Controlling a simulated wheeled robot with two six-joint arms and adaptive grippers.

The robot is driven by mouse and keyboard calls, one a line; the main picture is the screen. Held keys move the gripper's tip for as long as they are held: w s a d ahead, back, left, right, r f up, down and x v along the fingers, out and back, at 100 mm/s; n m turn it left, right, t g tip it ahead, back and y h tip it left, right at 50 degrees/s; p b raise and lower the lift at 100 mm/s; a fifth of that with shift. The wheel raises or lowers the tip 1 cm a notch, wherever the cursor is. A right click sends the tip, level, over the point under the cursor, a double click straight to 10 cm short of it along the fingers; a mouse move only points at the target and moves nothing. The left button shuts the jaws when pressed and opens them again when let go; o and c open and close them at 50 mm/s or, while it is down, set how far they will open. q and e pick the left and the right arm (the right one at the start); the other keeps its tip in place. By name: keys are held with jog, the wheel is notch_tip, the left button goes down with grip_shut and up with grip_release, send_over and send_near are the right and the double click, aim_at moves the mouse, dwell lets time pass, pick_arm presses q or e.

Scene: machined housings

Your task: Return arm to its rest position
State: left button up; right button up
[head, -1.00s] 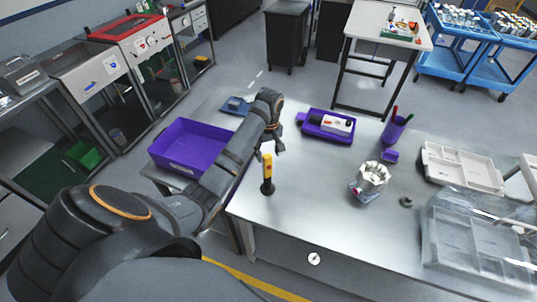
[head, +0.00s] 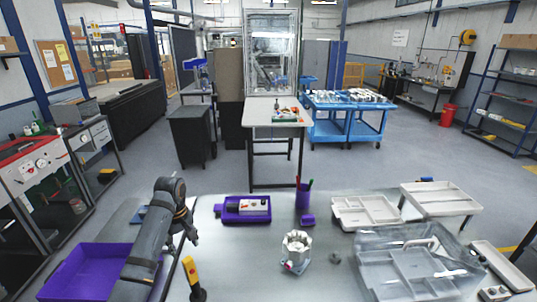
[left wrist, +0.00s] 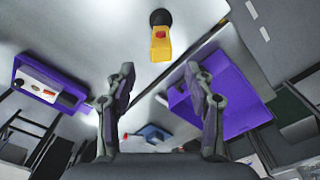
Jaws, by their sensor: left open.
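My left arm comes in from the left in the head view, reaching over the left end of the steel table (head: 330,222). Its left gripper (head: 191,234) hangs above the table, empty and apart from the things there. In the left wrist view the two fingers of the left gripper (left wrist: 163,82) are spread open with nothing between them. A yellow and black upright tool (head: 193,280) stands on the table close to the gripper; it also shows in the left wrist view (left wrist: 160,42), beyond the fingertips. My right gripper is not in view.
A purple bin (head: 85,272) lies left, partly behind my arm.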

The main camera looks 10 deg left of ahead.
aim_at(191, 273)
pick_arm(q)
jog(key=s+d+f+m+t, duration=0.2)
jog(key=s+d+f+m, duration=0.5)
jog(key=s+f, duration=0.4)
jog(key=s+d+r+m+t, duration=0.1)
jog(key=s+d+r+m, duration=0.15)
jog(key=s, duration=0.45)
jog(key=s+d+r+m+t, duration=0.1)
jog(key=s+d+m, duration=0.15)
jog(key=s, duration=0.35)
jog(key=s+a+f+g+b, duration=0.15)
jog(key=f+b, duration=0.25)
jog(key=f, duration=1.4)
jog(key=s+a+f+g+b, duration=0.15)
jog(key=f+b, duration=0.25)
jog(key=f, duration=1.4)
jog(key=s+a+f+b, duration=0.1)
jog(key=s+f+b, duration=0.4)
jog(key=s+f, duration=1.3)
notch_tip(191, 273, down, 2)
jog(key=shift+a+f, duration=0.1)
jog(key=shift+a, duration=0.3)
jog(key=shift+o, duration=0.2)
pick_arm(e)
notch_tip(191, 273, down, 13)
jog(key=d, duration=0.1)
